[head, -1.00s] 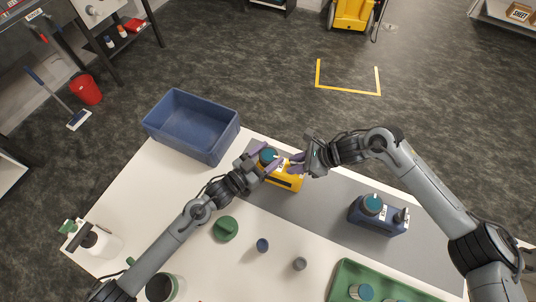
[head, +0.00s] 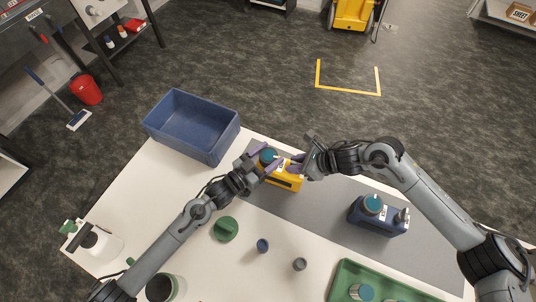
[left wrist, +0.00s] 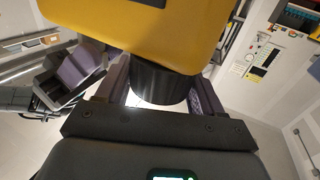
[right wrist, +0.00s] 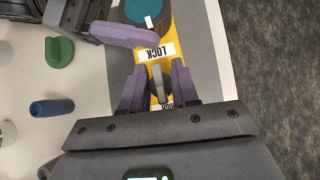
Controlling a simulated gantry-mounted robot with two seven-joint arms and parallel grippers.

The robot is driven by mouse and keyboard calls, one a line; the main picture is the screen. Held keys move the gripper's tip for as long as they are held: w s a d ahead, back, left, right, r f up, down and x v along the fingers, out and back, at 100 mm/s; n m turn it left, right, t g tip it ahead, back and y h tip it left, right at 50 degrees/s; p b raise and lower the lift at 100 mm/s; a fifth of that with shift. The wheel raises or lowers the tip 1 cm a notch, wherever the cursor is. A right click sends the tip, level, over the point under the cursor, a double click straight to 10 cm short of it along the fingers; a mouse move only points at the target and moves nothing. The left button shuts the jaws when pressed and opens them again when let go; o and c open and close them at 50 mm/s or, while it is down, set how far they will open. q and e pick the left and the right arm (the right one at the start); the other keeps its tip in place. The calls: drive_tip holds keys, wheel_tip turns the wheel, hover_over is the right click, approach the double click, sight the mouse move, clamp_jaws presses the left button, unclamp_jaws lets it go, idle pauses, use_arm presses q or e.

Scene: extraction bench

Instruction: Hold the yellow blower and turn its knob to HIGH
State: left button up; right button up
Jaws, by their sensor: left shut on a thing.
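The yellow blower (head: 286,180) stands on the grey mat, its teal round part (head: 268,156) showing at its left end. My left gripper (head: 262,162) is at that end. In the left wrist view its purple fingers are shut on a black cylindrical part (left wrist: 158,84) below the yellow body. My right gripper (head: 298,163) is at the blower's other side. In the right wrist view its open fingers (right wrist: 158,72) straddle a grey lever-like knob (right wrist: 157,82), with gaps visible on both sides.
A blue unit (head: 378,215) with a teal top stands right on the mat. A blue bin (head: 190,125) sits at the table's back left. A green part (head: 225,229), small cups (head: 262,245) and a green tray (head: 345,270) occupy the front. The mat between blower and blue unit is clear.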

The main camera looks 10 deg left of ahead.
use_arm(q)
drive_tip(key=shift+s+f, duration=0.15)
drive_tip(key=shift+f, duration=0.05)
use_arm(e)
drive_tip(key=shift+r, duration=0.15)
drive_tip(key=shift+r, duration=3.35)
use_arm(q)
drive_tip(key=o, duration=1.4)
drive_tip(key=shift+r, duration=0.1)
